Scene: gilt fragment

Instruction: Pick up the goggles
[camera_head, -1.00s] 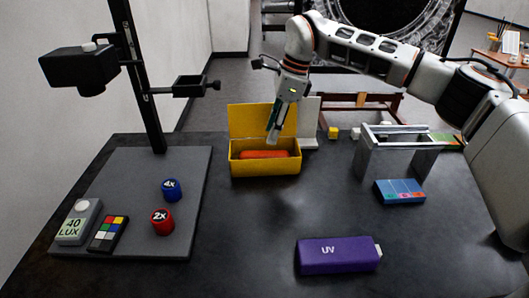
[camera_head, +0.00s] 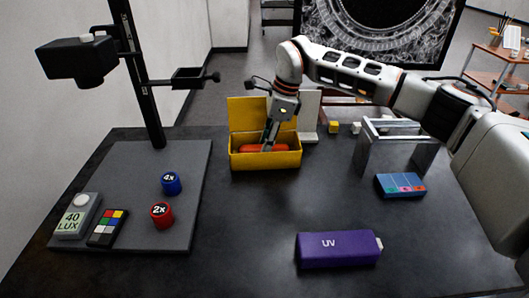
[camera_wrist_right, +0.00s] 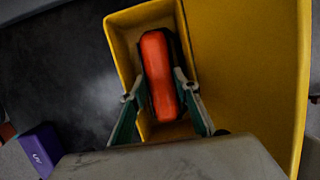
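The goggles look like an orange-red rounded block with a dark edge (camera_wrist_right: 160,72); they lie inside the open yellow box (camera_head: 265,161), and a strip of them shows in the head view (camera_head: 276,148). My right gripper (camera_head: 266,148) reaches down into the box from above. In the right wrist view its two green-and-grey fingers (camera_wrist_right: 160,80) are apart, one on each long side of the goggles. Whether the fingers touch them I cannot tell. My left gripper is not in view.
The box's yellow lid (camera_head: 248,113) stands up at the back. A metal stand (camera_head: 398,145) and a blue case (camera_head: 400,185) are to the right. A purple UV case (camera_head: 338,250) lies in front. A grey board (camera_head: 130,200) with red and blue cylinders is left.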

